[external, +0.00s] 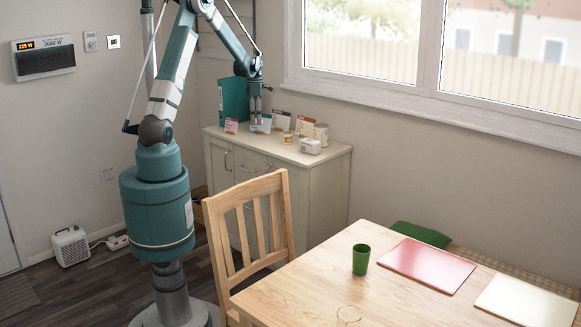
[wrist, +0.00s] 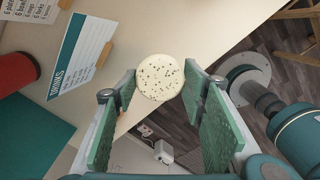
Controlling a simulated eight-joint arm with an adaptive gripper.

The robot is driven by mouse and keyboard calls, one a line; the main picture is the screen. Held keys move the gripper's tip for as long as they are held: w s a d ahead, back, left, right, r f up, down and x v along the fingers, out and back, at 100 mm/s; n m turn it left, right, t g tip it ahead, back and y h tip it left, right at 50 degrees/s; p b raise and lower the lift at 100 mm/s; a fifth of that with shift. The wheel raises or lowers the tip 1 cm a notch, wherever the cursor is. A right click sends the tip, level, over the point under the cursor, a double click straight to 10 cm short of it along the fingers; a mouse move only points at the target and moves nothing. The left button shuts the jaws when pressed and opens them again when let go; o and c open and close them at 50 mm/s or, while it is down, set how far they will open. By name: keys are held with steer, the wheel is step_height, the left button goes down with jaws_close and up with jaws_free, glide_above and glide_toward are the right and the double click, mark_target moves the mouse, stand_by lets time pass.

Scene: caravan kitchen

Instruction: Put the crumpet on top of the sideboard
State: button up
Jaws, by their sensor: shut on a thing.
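The crumpet (wrist: 160,77), pale and round with dark specks, shows between the fingertips of my gripper (wrist: 161,80) in the wrist view. My gripper is shut on it. In the wrist view the crumpet overlaps the edge of the sideboard top (wrist: 120,60). I cannot tell the gap between crumpet and top. The crumpet is too small to make out in the external view.
A wooden chair (external: 250,225) stands in front.

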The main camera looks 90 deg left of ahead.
glide_above(257, 140)
steer(key=shift+a+f+b, duration=0.1)
steer(key=shift+f+b, duration=0.25)
steer(key=shift+f, duration=2.6)
steer(key=shift+f, duration=0.15)
steer(key=shift+f, duration=1.7)
steer(key=shift+f+b, duration=0.2)
steer(key=shift+b, duration=0.15)
steer(key=o, duration=0.8)
steer(key=shift+r, duration=0.15)
step_height(257, 140, up, 12)
steer(key=shift+r+p, duration=0.1)
steer(key=shift+p, duration=0.7)
